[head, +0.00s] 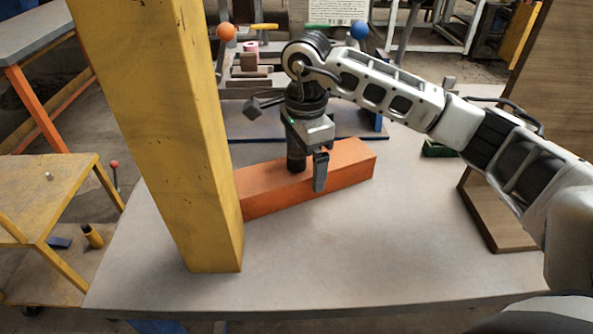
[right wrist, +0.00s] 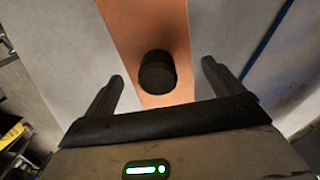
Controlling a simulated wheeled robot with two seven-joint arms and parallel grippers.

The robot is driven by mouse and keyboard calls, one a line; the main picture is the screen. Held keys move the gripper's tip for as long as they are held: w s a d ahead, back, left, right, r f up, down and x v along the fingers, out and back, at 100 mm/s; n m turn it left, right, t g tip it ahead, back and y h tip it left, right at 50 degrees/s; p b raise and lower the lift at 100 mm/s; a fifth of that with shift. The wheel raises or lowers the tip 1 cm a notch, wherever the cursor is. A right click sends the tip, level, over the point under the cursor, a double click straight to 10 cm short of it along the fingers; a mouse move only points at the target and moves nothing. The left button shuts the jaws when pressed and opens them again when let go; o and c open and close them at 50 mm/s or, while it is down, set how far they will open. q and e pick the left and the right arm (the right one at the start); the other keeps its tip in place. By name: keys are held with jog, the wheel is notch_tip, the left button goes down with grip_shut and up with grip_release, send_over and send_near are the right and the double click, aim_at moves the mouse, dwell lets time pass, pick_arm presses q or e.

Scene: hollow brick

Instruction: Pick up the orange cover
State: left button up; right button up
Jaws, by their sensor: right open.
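The orange cover (head: 345,168) is a long orange block lying on the grey table, just right of a yellow post. A black round knob (right wrist: 157,72) stands on its top. My right gripper (head: 308,175) is over the cover, pointing down, with its jaws open. In the right wrist view, the cover (right wrist: 145,25) runs between the two spread fingers, and the knob shows between the fingertips with a gap on each side. I see no contact with the knob there. My left gripper is not in view.
The yellow post (head: 165,130) rises close to the cover's left end. A brown wooden board (head: 495,215) stands on the table at the right. A rack with coloured balls and small blocks (head: 250,65) is behind. The front of the grey table (head: 330,260) is clear.

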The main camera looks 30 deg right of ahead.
aim_at(304, 170)
notch_tip(304, 170, down, 3)
jog(key=shift+d+f, duration=0.1)
jog(key=shift+f, duration=0.1)
jog(key=shift+c, duration=0.3)
jog(key=shift+w, duration=0.1)
jog(key=c, duration=1.2)
jog(key=shift+r, duration=0.15)
